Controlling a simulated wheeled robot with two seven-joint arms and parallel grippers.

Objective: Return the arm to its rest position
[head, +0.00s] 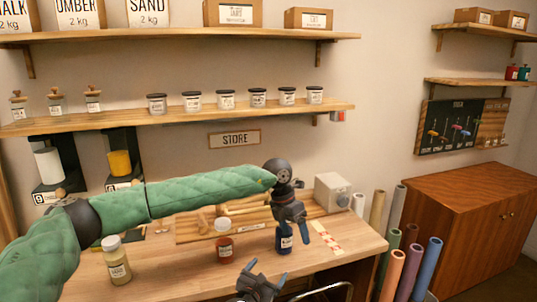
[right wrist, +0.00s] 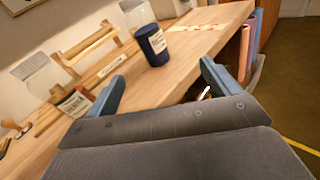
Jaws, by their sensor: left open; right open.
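My left arm reaches across the head view from the left, in a green quilted sleeve. Its gripper (head: 291,215) is open, just above or in front of a blue-filled bottle (head: 286,243) on the workbench and partly hiding it. I cannot tell whether they touch. My right gripper (head: 263,284) is open and empty at the bottom of the head view, in front of the bench edge. In the right wrist view its blue fingers (right wrist: 163,86) stand apart, with the blue bottle (right wrist: 152,46) upright beyond them.
A red-brown labelled bottle (head: 224,246) and a yellowish bottle (head: 117,262) stand on the bench (head: 175,275). Several coloured rolls (head: 393,272) stand right of the bench.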

